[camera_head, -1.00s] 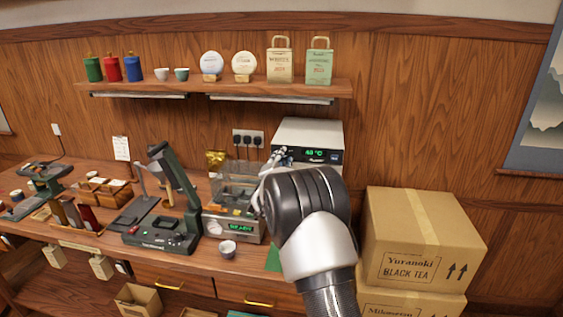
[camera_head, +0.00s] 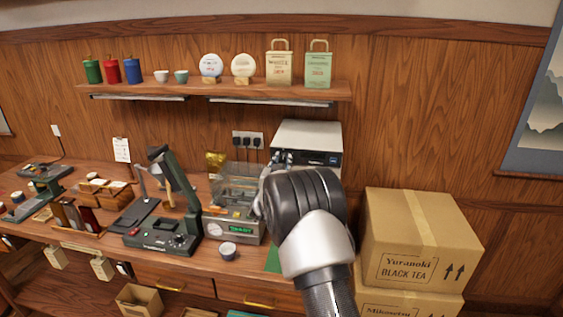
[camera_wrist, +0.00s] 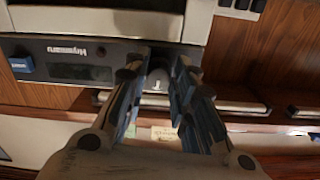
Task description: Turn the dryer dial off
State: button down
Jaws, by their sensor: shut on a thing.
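The dryer (camera_head: 308,133) is a white box with a dark front panel at the back of the counter. In the wrist view its panel (camera_wrist: 60,50) appears upside down, with a dark, unlit display (camera_wrist: 80,71). The dial (camera_wrist: 158,78) is a dark round knob with a small light mark, between my fingertips. My gripper (camera_wrist: 159,70) is shut on the dial, one finger on each side. In the head view my gripper (camera_head: 281,159) is at the dryer's front, and my wrist and arm hide the dial and part of the panel.
A blue button (camera_wrist: 22,65) sits on the same panel. A clear-lidded machine with a green readout (camera_head: 238,228) and a small cup (camera_head: 227,250) stand left of my arm. Stacked cartons (camera_head: 420,240) stand at the right. A shelf (camera_head: 215,90) hangs above.

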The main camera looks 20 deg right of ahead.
jog(key=shift+n, duration=0.7)
jog(key=c, duration=1.3)
grip_release()
jog(key=shift+c, duration=0.2)
jog(key=v, duration=1.2)
